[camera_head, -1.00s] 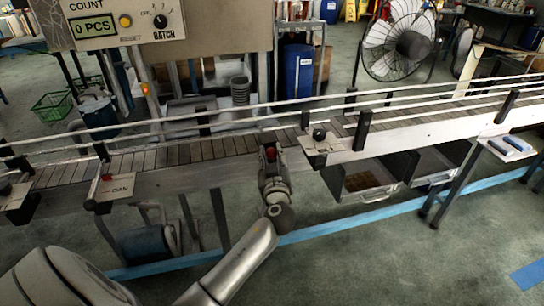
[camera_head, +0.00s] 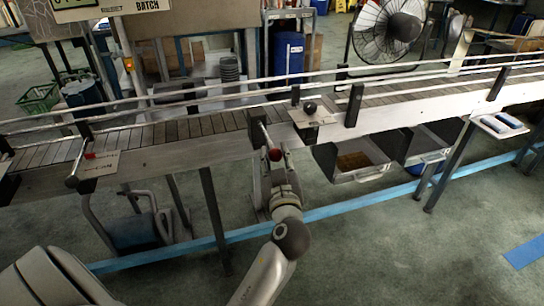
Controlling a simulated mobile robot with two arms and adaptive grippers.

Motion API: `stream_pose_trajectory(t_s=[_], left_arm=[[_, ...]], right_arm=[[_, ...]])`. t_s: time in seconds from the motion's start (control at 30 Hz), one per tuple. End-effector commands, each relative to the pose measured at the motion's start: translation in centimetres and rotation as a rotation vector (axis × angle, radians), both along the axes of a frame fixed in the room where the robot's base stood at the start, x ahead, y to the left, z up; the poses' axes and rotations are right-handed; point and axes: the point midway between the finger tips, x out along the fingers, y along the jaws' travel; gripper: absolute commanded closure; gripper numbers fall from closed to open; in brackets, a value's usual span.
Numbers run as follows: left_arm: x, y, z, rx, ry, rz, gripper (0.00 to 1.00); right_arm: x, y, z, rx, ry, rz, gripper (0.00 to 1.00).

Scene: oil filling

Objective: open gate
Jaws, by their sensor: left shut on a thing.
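A gate handle with a red knob (camera_head: 275,154) stands at the near edge of the conveyor (camera_head: 190,160) in the middle of the head view. A grey rod runs from the knob back toward the belt. My left gripper (camera_head: 271,160) is at the knob, below the belt's near edge, and is shut on the handle. The gripper's fingers partly hide it, so the exact grip is hard to see. My right gripper does not show.
A plate with a black knob (camera_head: 311,107) sits just right of the gate. Another plate (camera_head: 97,164) is on the left. Metal bins (camera_head: 352,160) hang under the conveyor at right. A side shelf (camera_head: 500,124) juts out. The near floor is clear.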

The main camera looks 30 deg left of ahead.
Motion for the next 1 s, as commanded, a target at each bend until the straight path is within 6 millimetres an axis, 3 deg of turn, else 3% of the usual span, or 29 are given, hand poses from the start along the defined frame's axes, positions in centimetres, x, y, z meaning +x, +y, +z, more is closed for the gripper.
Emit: stream_pose_trajectory(t_s=[0.27, 0.3, 0.47, 0.8, 1.0], left_arm=[[-0.1, 0.0, -0.2, -0.002, 0.006, 0.001, 1.00], [-0.1, 0.0, -0.2, -0.002, 0.005, 0.001, 0.66], [-0.1, 0.0, -0.1, -0.002, 0.005, 0.001, 0.48], [0.1, 0.1, 0.0, 0.000, 0.005, 0.001, 0.48], [1.5, 1.6, 0.3, 0.005, 0.005, -0.001, 0.48]], right_arm=[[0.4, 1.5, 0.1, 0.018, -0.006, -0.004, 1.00], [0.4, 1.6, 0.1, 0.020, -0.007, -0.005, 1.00], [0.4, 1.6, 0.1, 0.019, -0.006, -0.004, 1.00], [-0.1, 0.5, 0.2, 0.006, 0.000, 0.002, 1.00], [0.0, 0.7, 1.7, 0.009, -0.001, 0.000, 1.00]])
